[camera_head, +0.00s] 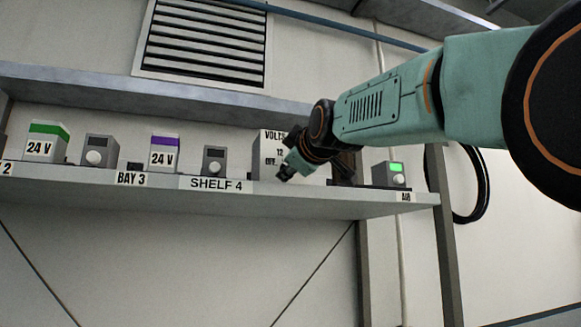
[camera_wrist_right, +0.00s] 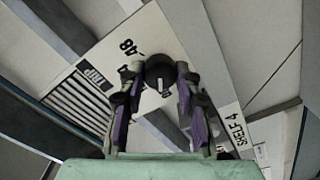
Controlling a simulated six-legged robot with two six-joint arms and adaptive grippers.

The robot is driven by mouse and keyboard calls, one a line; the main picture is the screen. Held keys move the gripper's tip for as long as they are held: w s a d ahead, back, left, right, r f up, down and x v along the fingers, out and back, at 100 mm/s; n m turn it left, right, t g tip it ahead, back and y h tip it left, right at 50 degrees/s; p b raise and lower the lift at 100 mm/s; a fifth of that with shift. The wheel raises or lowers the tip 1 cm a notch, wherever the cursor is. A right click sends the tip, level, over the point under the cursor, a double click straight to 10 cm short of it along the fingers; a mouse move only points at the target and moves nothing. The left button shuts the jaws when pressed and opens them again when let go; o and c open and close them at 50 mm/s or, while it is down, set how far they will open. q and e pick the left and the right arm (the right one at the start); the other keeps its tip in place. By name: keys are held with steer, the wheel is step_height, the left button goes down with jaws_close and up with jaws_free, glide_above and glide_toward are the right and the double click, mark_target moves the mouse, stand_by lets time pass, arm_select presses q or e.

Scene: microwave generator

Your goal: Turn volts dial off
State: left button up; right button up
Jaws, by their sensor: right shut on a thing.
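The volts box (camera_head: 268,142) is a pale panel on the shelf, with "VOLTS", "12" and "OFF" printed on the part that shows. My right gripper (camera_head: 287,171) is at the front of this box and covers its dial in the head view. In the right wrist view the dial (camera_wrist_right: 159,66) is a round black knob with a pale pointer mark. My right gripper's two fingers stand on either side of it, shut on it. A "48" label shows beside the knob; other lettering is partly hidden by a finger. My left gripper is not in view.
The shelf (camera_head: 230,202) also holds a green-topped 24 V box (camera_head: 47,143), a purple-topped 24 V box (camera_head: 164,152) and small grey units with knobs. A unit with a lit green screen (camera_head: 389,175) stands right of my gripper. A vent (camera_head: 204,42) is above.

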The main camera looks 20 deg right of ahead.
stand_by(0.4)
steer(key=o, duration=1.2)
steer(key=shift+c, duration=0.2)
steer(key=shift+a, duration=0.1)
